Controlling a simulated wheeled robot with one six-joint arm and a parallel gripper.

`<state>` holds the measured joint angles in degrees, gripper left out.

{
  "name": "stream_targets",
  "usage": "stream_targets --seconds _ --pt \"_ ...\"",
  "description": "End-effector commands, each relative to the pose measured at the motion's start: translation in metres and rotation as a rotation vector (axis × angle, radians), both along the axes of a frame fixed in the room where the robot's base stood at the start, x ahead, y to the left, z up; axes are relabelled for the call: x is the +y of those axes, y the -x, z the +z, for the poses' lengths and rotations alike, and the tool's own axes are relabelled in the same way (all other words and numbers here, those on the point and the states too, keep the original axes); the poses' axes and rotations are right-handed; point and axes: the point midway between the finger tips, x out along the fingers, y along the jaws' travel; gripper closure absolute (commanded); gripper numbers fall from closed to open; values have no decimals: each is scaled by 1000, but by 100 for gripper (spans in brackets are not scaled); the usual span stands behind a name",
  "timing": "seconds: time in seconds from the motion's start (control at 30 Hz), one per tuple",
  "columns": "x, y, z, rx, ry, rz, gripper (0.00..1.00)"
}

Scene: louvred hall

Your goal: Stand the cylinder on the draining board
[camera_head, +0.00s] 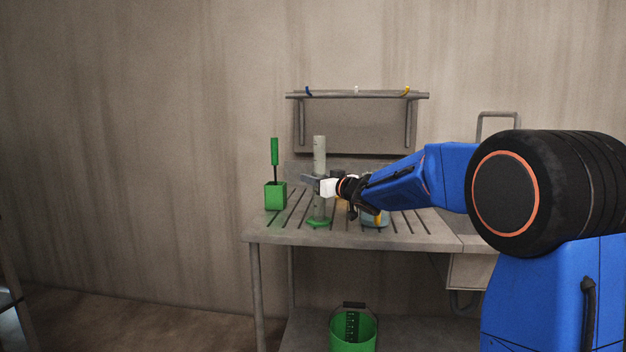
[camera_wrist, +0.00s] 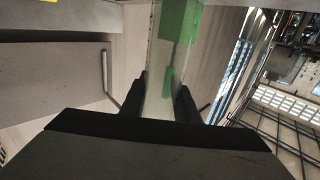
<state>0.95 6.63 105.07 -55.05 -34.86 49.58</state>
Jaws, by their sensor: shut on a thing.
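The cylinder (camera_head: 320,157) is tall, pale and clear-looking, with a green foot. It is upright over the left part of the slotted draining board (camera_head: 268,237). Its foot appears at the board's surface; I cannot tell whether it touches. My gripper (camera_head: 318,186) reaches in from the right and is shut on the cylinder around mid-height. In the wrist view the cylinder (camera_wrist: 157,95) runs between the two dark fingers.
A green pot (camera_head: 275,196) with a green-handled brush stands left of the cylinder. A clear vessel (camera_head: 374,218) stands right of it, partly behind my arm. A wall shelf (camera_head: 357,96) with hooks hangs behind. A green bucket (camera_head: 352,333) is below; a sink lies right.

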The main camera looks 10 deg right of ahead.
Motion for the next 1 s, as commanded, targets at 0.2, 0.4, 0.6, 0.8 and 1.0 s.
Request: stream_targets --seconds 0.2,0.4,0.6,0.8,1.0 --pt "0 0 -1 1 0 0 53" --pt "0 0 0 0 0 0 53" --pt "-7 13 1 0 1 -1 53" --pt "-24 45 2 0 0 -2 53" --pt "-41 78 1 0 0 -3 53"
